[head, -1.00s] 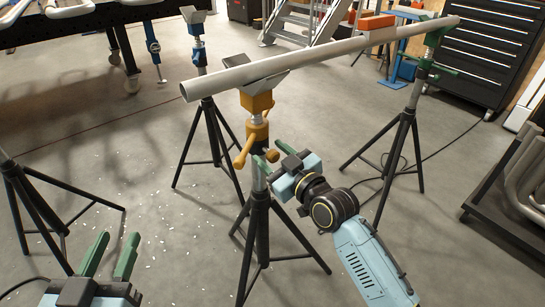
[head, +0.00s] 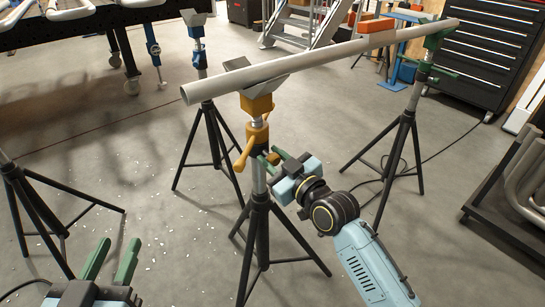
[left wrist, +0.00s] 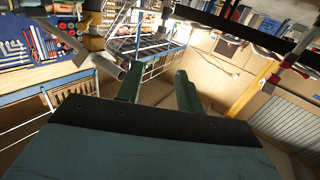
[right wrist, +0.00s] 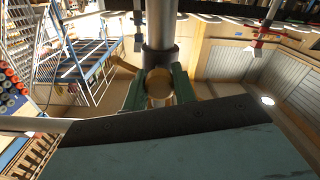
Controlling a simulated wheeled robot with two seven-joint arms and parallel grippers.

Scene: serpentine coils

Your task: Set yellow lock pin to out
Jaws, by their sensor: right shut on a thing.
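The yellow stand (head: 257,105) stands upright in the middle of the head view and carries a long grey pipe (head: 320,56) on its top. In the right wrist view the knob (right wrist: 158,82) sits between the two green fingers. How far the pin is drawn out cannot be told. My left gripper (head: 111,260) is open and empty at the lower left, away from the stand.
A green stand (head: 410,110) holds the pipe's far end, and a blue stand (head: 200,70) stands behind. Tripod legs spread over the floor.

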